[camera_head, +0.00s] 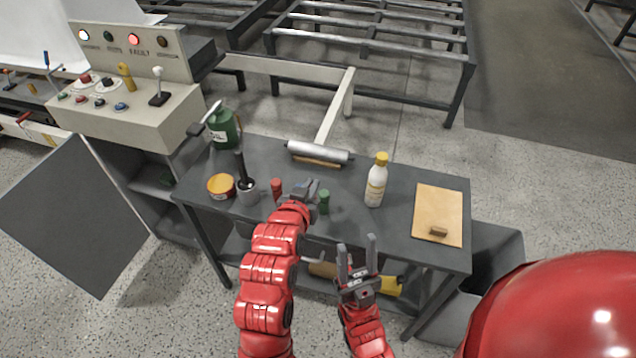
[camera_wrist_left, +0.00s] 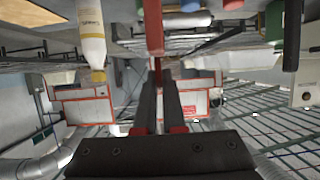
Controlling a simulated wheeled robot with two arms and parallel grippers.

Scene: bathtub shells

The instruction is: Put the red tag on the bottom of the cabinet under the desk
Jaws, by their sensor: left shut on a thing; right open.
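My left gripper (camera_head: 308,186) is above the front middle of the dark desk (camera_head: 345,217). In the left wrist view the left fingers (camera_wrist_left: 157,85) are shut on a narrow red strip (camera_wrist_left: 154,28), which looks like the red tag. I cannot make the tag out in the head view. My right gripper (camera_head: 357,255) is open and empty before the desk's front edge. To the left, under the control console (camera_head: 130,110), a grey cabinet (camera_head: 155,186) stands open and shows a shelf. Its door (camera_head: 72,218) is swung out to the left. Its bottom is partly hidden.
On the desk are a green oil can (camera_head: 222,130), orange tin (camera_head: 220,186), grey cup (camera_head: 248,192), red container (camera_head: 277,188), green container (camera_head: 324,202), roller (camera_head: 318,152), white bottle (camera_head: 375,185) and clipboard (camera_head: 438,205). A lower shelf holds a yellow item (camera_head: 391,286).

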